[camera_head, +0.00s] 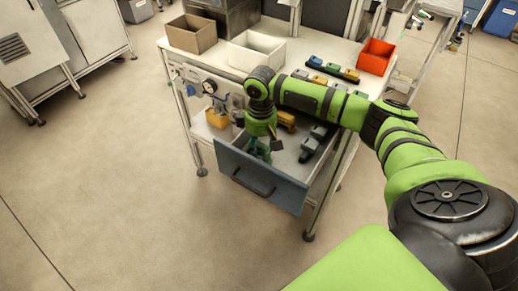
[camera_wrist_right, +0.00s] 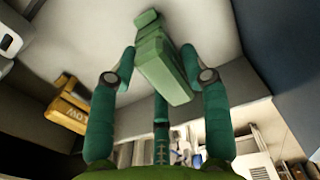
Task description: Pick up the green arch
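My right gripper (camera_head: 258,152) reaches down into the open drawer of the workbench. In the right wrist view its teal fingers (camera_wrist_right: 160,62) stand apart on either side of a green block-like piece (camera_wrist_right: 166,68), which looks like the green arch. The piece lies between the fingertips, at or very near them; firm contact cannot be made out. Its full shape is not clear from this angle. In the head view the gripper and arm mostly hide it. My left gripper is not in view.
The drawer front (camera_head: 262,180) is pulled out. A yellow piece (camera_head: 286,120) and several grey pieces (camera_head: 309,146) lie in the drawer; the yellow one also shows in the wrist view (camera_wrist_right: 62,112). On the bench top are a brown bin (camera_head: 192,35), a white bin (camera_head: 256,52) and a red bin (camera_head: 376,57).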

